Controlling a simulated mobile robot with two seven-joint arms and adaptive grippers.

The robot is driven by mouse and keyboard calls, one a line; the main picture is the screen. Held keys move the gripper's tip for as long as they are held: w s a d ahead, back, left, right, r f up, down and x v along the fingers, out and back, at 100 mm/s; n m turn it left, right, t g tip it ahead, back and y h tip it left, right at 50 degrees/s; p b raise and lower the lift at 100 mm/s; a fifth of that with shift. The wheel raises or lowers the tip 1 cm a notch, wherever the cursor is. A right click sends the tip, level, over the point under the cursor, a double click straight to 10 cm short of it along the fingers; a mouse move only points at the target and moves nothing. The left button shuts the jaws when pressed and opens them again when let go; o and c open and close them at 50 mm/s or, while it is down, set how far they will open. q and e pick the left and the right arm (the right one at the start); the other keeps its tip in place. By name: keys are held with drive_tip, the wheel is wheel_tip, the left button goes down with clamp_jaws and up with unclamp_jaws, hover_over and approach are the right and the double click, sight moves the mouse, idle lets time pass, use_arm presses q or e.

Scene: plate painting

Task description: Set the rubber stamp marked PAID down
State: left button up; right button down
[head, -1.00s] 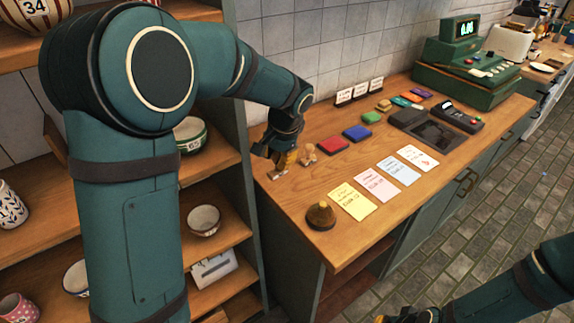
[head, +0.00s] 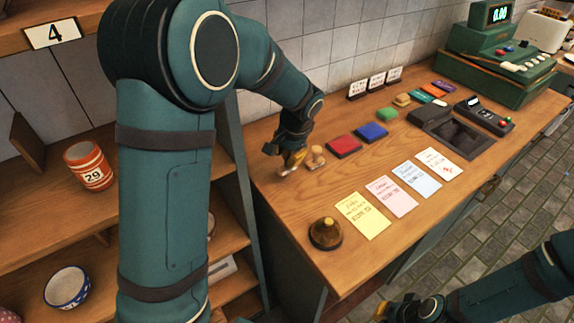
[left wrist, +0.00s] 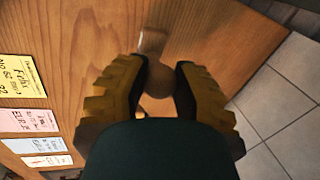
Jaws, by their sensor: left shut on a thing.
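My left gripper (head: 292,160) is shut on a wooden stamp low over the left part of the counter (head: 290,205). The held stamp's round wooden knob (left wrist: 158,82) shows between the yellow fingers in the left wrist view. Its pale base (head: 286,171) shows just under the fingers in the head view; I cannot tell whether it touches the wood. I cannot read any mark on it.
Red (head: 344,146) and blue (head: 372,132) ink pads lie right of the stamps. A dark domed bell (head: 325,233) and a yellow note (head: 362,214) are nearer the front edge, with more notes beside. Small cards (head: 375,82) stand behind. Bare wood lies around the gripper.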

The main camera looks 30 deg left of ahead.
use_arm(q)
drive_tip(key=shift+f+b, duration=0.3)
drive_tip(key=shift+f, duration=1.4)
drive_tip(key=shift+f, duration=0.2)
drive_tip(key=o, duration=0.9)
drive_tip(key=shift+r, duration=0.1)
drive_tip(key=shift+r, duration=0.25)
drive_tip(key=p+v, duration=0.2)
drive_tip(key=v, duration=0.9)
drive_tip(key=shift+s+d+r, duration=0.1)
drive_tip(key=shift+r, duration=0.25)
